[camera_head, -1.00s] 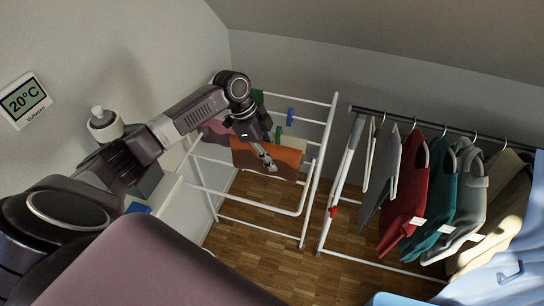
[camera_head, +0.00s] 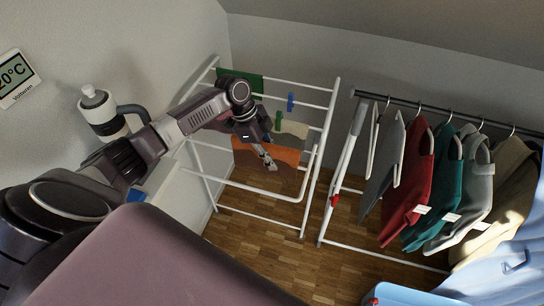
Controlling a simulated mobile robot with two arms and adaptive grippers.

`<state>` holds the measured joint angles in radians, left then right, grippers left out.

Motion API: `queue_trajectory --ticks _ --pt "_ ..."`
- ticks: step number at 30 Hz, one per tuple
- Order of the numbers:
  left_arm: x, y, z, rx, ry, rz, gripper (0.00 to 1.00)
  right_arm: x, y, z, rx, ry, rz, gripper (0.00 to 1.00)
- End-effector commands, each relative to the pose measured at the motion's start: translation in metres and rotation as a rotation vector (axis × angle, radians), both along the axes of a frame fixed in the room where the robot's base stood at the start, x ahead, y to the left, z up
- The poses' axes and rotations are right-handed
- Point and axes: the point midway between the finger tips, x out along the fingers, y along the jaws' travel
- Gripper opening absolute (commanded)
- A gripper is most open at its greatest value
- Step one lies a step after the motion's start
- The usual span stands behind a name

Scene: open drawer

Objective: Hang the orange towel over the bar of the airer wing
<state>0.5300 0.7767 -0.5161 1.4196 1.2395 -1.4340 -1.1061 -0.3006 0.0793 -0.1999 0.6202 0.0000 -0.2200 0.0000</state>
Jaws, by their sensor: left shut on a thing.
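The white airer wing (camera_head: 309,176) juts out at the front as a bent tube. My wrist hides part of the towel, and I cannot tell whether the towel touches the wing's bar. My right gripper is not in view.
A green cloth (camera_head: 240,80), a cream cloth (camera_head: 293,128) and pegs are on the airer. A rail with hanging clothes (camera_head: 405,180) stands close on the right. Wooden floor (camera_head: 265,232) shows below the airer.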

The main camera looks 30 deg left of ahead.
Motion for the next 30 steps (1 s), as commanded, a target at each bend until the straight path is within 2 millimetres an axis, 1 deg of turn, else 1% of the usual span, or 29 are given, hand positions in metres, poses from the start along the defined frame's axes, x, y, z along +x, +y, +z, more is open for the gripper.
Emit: queue_trajectory --ticks 1,21,30 --pt "0.000 0.000 -0.006 0.000 0.000 0.000 0.00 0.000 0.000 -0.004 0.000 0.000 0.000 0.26" --pt "0.000 0.000 -0.052 0.000 -0.001 0.000 0.00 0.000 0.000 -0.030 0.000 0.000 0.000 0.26" --pt "0.000 0.000 -0.062 0.000 0.000 0.001 0.00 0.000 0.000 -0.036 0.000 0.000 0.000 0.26"
